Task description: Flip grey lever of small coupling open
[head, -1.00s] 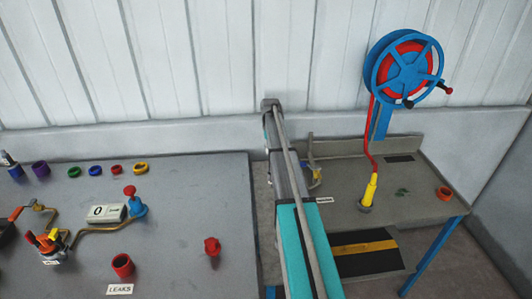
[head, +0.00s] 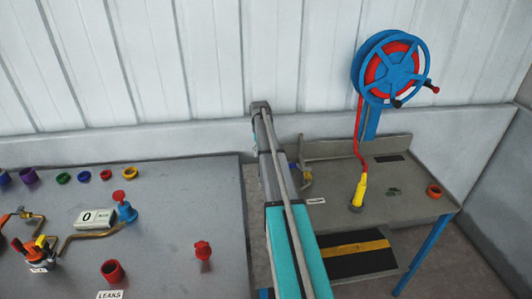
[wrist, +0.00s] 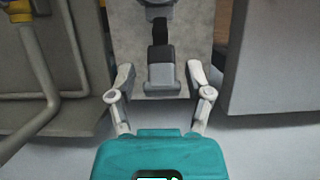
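My gripper (wrist: 160,85) shows in the wrist view with its two grey fingers spread wide and nothing held. Between the fingers, apart from both, is a grey block (wrist: 162,76) on a black neck in front of a speckled grey plate (wrist: 195,45). I cannot tell whether this block is the grey lever of the small coupling. In the head view my teal and grey arm reaches away toward the wall, and my gripper cannot be made out there. No small coupling can be clearly identified in the head view.
A yellow and blue fitting (head: 306,172) sits at the right table's left edge, close beside my arm; it also seems to show in the wrist view (wrist: 18,10). A hose reel (head: 392,68) with a yellow nozzle (head: 358,192) stands right. The left table (head: 165,245) carries valves and rings.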

